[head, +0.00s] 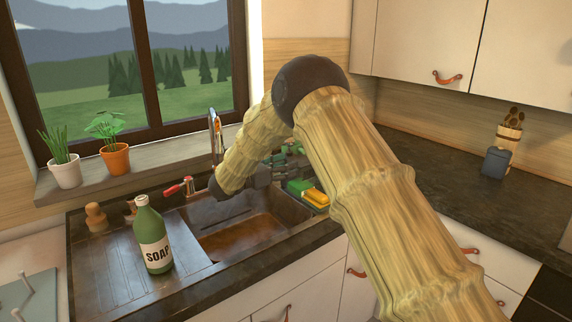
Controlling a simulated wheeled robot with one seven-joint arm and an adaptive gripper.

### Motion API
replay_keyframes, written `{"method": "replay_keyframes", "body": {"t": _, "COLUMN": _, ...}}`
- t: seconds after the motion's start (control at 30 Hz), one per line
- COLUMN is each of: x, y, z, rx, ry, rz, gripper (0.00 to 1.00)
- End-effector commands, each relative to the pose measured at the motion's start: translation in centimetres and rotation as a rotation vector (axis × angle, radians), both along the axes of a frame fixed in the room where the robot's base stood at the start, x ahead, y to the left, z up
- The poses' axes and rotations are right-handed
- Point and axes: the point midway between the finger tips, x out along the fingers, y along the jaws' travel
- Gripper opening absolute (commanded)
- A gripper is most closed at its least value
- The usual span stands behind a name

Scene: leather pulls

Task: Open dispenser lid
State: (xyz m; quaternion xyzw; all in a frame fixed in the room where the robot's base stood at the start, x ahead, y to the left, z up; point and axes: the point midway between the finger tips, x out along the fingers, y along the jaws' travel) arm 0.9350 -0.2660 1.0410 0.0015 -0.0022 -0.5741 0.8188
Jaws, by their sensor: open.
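A green soap bottle (153,240) with a white SOAP label stands upright on the drainboard left of the sink. I cannot tell which of these is the dispenser lid. My gripper (288,157) is open over the far right side of the sink, well apart from the bottle. Its fingers are small and partly hidden by my arm.
The sink basin (245,238) lies under my arm. A yellow and green sponge (309,193) sits at its right edge. A red-handled tap (177,188) is at the back. Potted plants (115,158) line the sill. A blue-grey container (495,162) stands on the right counter.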

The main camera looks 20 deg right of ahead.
Motion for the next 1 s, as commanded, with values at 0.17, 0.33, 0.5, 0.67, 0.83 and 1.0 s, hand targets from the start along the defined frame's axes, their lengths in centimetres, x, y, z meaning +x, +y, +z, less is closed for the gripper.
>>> {"method": "replay_keyframes", "body": {"t": 0.17, "x": 0.21, "y": -0.34, "z": -0.19, "rx": 0.001, "ry": 0.001, "rz": 0.001, "gripper": 0.57}}
{"method": "replay_keyframes", "body": {"t": 0.33, "x": 0.19, "y": -0.37, "z": -0.16, "rx": 0.001, "ry": 0.001, "rz": 0.0, "gripper": 0.57}}
{"method": "replay_keyframes", "body": {"t": 0.5, "x": 0.18, "y": -0.32, "z": -0.16, "rx": 0.001, "ry": 0.001, "rz": 0.001, "gripper": 0.32}}
{"method": "replay_keyframes", "body": {"t": 0.67, "x": 0.18, "y": -0.31, "z": -0.17, "rx": 0.001, "ry": 0.001, "rz": 0.001, "gripper": 0.03}}
{"method": "replay_keyframes", "body": {"t": 0.83, "x": 0.17, "y": -0.33, "z": -0.18, "rx": 0.001, "ry": 0.001, "rz": 0.001, "gripper": 0.0}}
{"method": "replay_keyframes", "body": {"t": 1.0, "x": 0.23, "y": -0.43, "z": 0.25, "rx": 0.001, "ry": -0.003, "rz": 0.0, "gripper": 0.0}}
